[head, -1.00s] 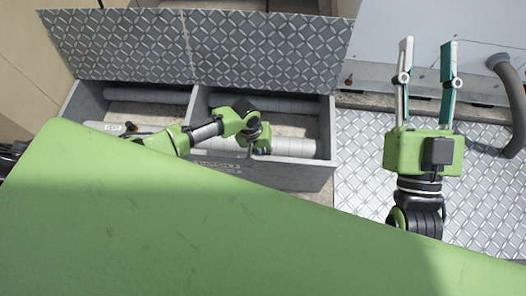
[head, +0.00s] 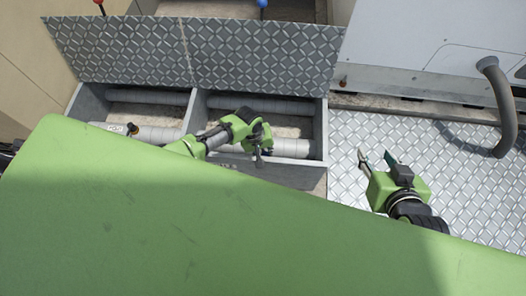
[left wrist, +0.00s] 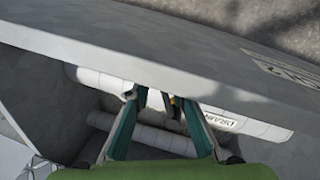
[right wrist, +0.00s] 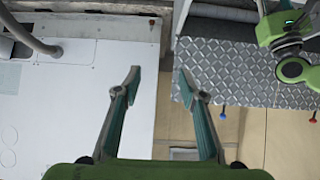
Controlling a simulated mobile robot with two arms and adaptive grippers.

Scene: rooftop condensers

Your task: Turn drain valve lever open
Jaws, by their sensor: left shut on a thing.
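My left gripper (head: 262,148) is down at the near wall of the open trench, over its right compartment. In the left wrist view its fingertips (left wrist: 154,98) are closed around a small grey piece between them, seemingly the drain valve lever (left wrist: 155,99); it is mostly hidden by the fingers. A white pipe with a "DRAIN" label (left wrist: 220,122) runs just beyond the fingers. My right gripper (head: 376,158) is open and empty above the diamond-plate floor, right of the trench. Its spread fingers also show in the right wrist view (right wrist: 158,78).
The trench's diamond-plate lid (head: 260,55) stands open behind it. A red knob (head: 98,2) and a blue knob (head: 262,3) show beyond the lid. A small valve (head: 132,129) sits in the left compartment. A grey hose (head: 504,105) curves from the white condenser (head: 440,50) at right.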

